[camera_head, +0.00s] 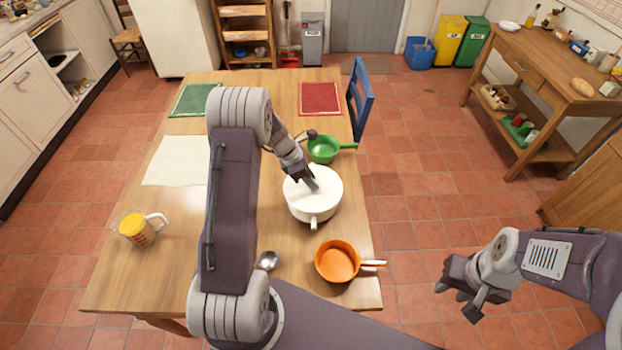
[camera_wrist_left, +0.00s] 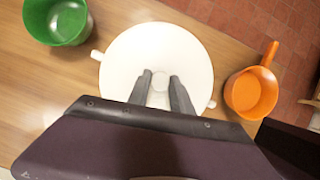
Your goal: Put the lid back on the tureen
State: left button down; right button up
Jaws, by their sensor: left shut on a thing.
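The white tureen (camera_head: 314,210) stands on the wooden table near its right edge. Its side handles show in the left wrist view, one at the left (camera_wrist_left: 96,55) and one at the lower right. The round white lid (camera_wrist_left: 150,48) covers the tureen's opening in that view. My left gripper (camera_wrist_left: 160,82) is shut on the lid's round knob, with a finger on each side. It also shows in the head view (camera_head: 312,186), over the tureen's top. I cannot tell whether the lid rests on the rim or hangs just above it. My right gripper (camera_head: 459,299) is open and empty, off the table's right side.
A green pan (camera_head: 323,149) stands just behind the tureen and an orange saucepan (camera_head: 337,262) in front. A ladle (camera_head: 268,260) lies left of the saucepan. A measuring jug (camera_head: 138,229) stands at the left. Placemats lie farther back. A blue chair (camera_head: 360,98) stands at the right edge.

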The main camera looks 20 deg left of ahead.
pick_arm(q)
jog(key=c, duration=0.6)
grip_release()
jog(key=shift+r, duration=0.15)
notch_tip(320, 180, up, 7)
jog(key=p, duration=0.7)
grip_shut()
jog(key=shift+f, duration=0.25)
dwell(1.2)
jog(key=shift+f+b, duration=2.05)
jog(key=shift+f, duration=0.85)
